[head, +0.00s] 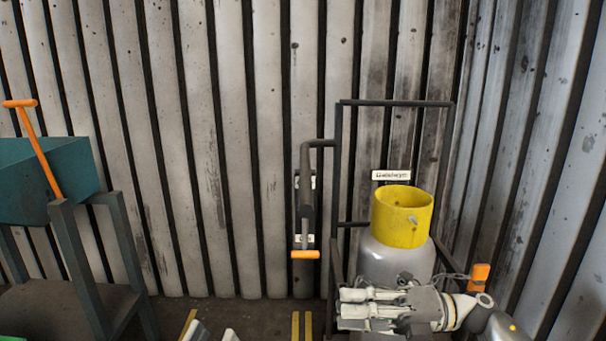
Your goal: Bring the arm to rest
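My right gripper (343,304) is at the bottom right, in front of the gas cylinder, with its pale fingers pointing left. The gap between its fingertips is not clear, and I see nothing held in it. At the bottom edge, two pale fingertips of what looks like my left gripper (213,333) show, apart and with nothing between them. The rest of that gripper is out of view.
A grey cylinder (392,262) with a yellow collar (402,232) stands in a dark frame (395,103). An orange-tipped handle (305,254) hangs left of it. A teal bin (72,168) on a stand is at left. Corrugated walls (230,130) close the back and right.

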